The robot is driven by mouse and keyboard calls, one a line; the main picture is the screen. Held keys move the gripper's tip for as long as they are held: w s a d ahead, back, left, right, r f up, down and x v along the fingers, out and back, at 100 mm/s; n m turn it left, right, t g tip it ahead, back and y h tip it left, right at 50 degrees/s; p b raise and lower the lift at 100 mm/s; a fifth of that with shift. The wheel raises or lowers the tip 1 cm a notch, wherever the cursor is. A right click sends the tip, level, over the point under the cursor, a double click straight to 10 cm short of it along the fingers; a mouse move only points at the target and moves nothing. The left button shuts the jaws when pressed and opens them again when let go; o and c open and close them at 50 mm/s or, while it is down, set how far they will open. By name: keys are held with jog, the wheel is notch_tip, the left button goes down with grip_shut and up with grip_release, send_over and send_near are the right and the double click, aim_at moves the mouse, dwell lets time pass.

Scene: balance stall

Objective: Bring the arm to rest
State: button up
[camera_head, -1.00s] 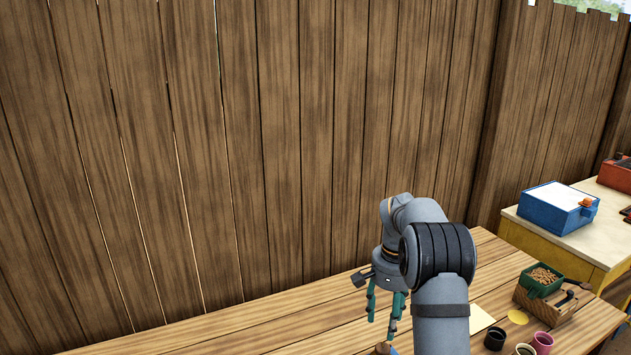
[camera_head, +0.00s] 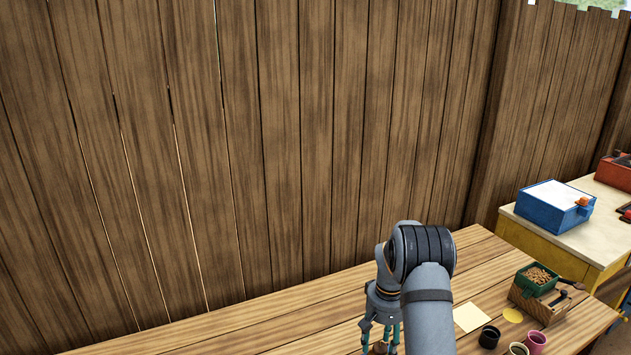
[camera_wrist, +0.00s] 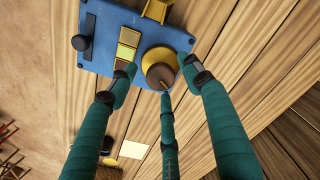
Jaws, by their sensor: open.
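My gripper (camera_head: 380,338) is low over the wooden table in the head view, partly covered by my own arm. In the wrist view its teal fingers (camera_wrist: 162,84) are spread open. Between and beyond the fingertips is a brown round object (camera_wrist: 160,75) on a yellow disc (camera_wrist: 154,57). The disc is on a blue board (camera_wrist: 102,22). I cannot tell whether a fingertip touches the brown object. Nothing is visibly gripped.
The blue board also bears yellow squares (camera_wrist: 128,44) and a black knob (camera_wrist: 81,43). To the right on the table (camera_head: 300,318) are a yellow sheet (camera_head: 472,317), a black cup (camera_head: 489,337), a pink cup (camera_head: 536,341) and a green tray (camera_head: 537,280). A plank fence (camera_head: 250,150) stands behind.

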jog(key=n+p, duration=0.6)
jog(key=shift+r+p, duration=0.3)
jog(key=shift+r, duration=0.1)
jog(key=shift+w+n+b, duration=0.15)
jog(key=shift+n+b, duration=0.25)
jog(key=shift+b, duration=0.1)
notch_tip(320, 180, up, 10)
jog(key=b, duration=0.2)
jog(key=shift+f+b, duration=0.2)
jog(key=shift+b, duration=0.1)
